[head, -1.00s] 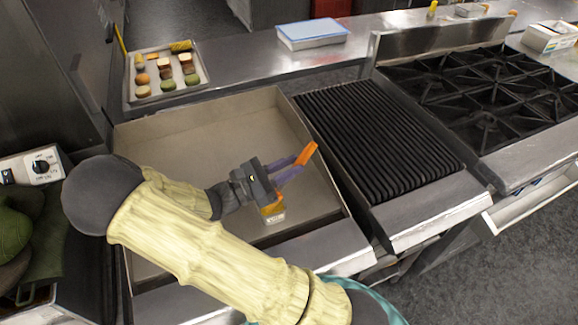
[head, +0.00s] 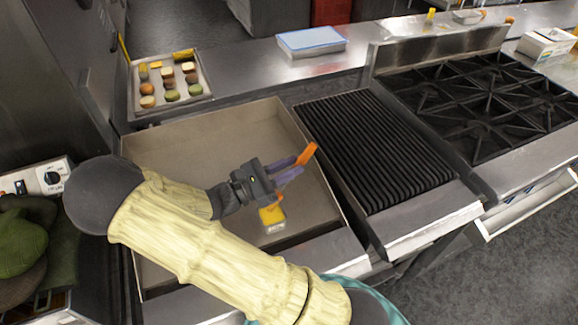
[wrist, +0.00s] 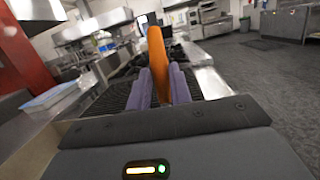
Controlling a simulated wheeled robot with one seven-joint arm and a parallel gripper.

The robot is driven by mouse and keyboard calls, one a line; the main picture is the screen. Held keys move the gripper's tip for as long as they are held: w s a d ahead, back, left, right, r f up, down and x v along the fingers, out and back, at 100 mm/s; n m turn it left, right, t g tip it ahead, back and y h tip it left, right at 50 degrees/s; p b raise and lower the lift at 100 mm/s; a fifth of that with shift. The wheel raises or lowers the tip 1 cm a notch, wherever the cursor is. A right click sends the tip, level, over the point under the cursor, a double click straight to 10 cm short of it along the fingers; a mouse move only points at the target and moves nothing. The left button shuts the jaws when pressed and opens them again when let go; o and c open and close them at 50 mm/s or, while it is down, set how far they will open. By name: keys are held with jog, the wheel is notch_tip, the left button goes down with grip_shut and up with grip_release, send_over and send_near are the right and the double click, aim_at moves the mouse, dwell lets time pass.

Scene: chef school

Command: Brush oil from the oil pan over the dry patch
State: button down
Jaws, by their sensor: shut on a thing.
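My gripper (head: 285,172) is shut on a brush with an orange handle (head: 307,154). The handle sticks out past the purple fingers and also shows in the wrist view (wrist: 157,62). The brush's orange lower part (head: 277,201) points down, and its bristles are hard to make out. Just below it, a small pale container with a yellow top (head: 273,226), which looks like the oil pan, stands on the wide, walled griddle (head: 190,150). I cannot tell whether brush and container touch. No dry patch stands out on the griddle surface.
A ribbed black grill (head: 375,145) adjoins the griddle on the right, with a burner range (head: 490,105) beyond it. A tray of small foods (head: 140,100) stands behind left. A blue-lidded box (head: 311,40) is on the back counter. The griddle's left half is clear.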

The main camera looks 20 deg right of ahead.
jog(key=shift+r+p, duration=1.05)
jog(key=shift+r, duration=0.1)
jog(key=w+r+n+t+y, duration=0.1)
jog(key=w+n+t+y, duration=0.6)
jog(key=w+n+t, duration=0.5)
jog(key=w+a+f+n+t+y, duration=0.2)
jog(key=f+t+y, duration=0.1)
jog(key=f+y, duration=0.2)
jog(key=w+a+f+n+t+y, duration=0.2)
jog(key=a+f+n+t+y, duration=0.1)
jog(key=y, duration=0.5)
notch_tip(320, 180, down, 2)
jog(key=shift+f+n+t, duration=0.1)
jog(key=shift+n+t, duration=0.2)
jog(key=shift+t, duration=0.4)
